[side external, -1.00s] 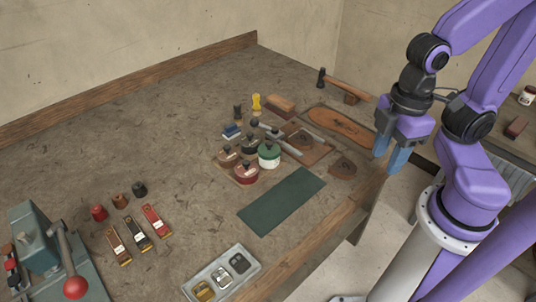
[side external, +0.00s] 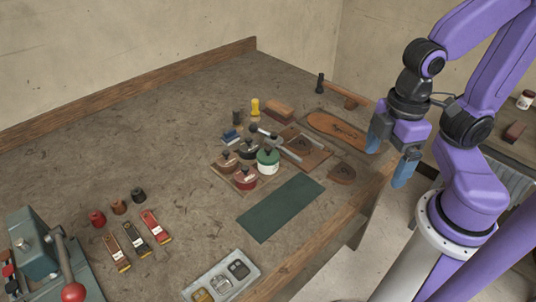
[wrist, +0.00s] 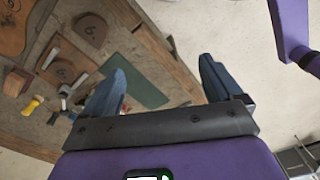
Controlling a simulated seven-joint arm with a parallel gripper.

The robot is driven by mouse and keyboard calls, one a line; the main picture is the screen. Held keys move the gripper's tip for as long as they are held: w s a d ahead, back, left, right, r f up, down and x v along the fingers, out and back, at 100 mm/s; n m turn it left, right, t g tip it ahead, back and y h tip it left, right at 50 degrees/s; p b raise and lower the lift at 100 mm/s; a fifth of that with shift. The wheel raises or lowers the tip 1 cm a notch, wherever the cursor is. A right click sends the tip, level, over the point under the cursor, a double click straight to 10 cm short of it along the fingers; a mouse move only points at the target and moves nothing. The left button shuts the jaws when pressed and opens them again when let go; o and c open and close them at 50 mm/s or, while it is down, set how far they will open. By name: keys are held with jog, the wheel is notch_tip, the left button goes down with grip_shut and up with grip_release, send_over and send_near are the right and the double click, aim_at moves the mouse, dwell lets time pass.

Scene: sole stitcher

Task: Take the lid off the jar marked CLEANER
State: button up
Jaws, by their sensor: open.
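Several small lidded jars stand close together on a tray (side external: 228,176) in the middle of the bench: a green-topped white jar (side external: 268,162), a red jar (side external: 244,179), a brown one (side external: 228,161) and a dark one (side external: 249,150). Their lids have dark knobs. The lettering is too small to read, so I cannot tell which is marked CLEANER. My gripper (side external: 390,163) is open and empty, above and right of the bench's right end, well away from the jars. In the wrist view its blue fingers (wrist: 162,72) stand wide apart with nothing between them.
A green mat (side external: 281,208) lies in front of the jars. Leather pieces (side external: 338,127) and a hammer (side external: 345,92) lie behind and right of them. A yellow-handled tool (side external: 255,107) stands behind. A grey metal tray (side external: 222,279) and a lever machine (side external: 45,255) are nearer the front.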

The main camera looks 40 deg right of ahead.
jog(key=w+a+r+m, duration=0.2)
jog(key=w+a+m, duration=0.1)
jog(key=w+m, duration=0.4)
jog(key=w+a+r+m, duration=0.1)
jog(key=w+a+m, duration=0.1)
jog(key=w+m, duration=0.55)
jog(key=m, duration=0.9)
send_over(268, 149)
notch_tip(268, 149, down, 10)
jog(key=shift+w+d+r, duration=0.1)
jog(key=shift+w+d, duration=0.05)
jog(key=shift+f, duration=3.05)
jog(key=c, duration=1.1)
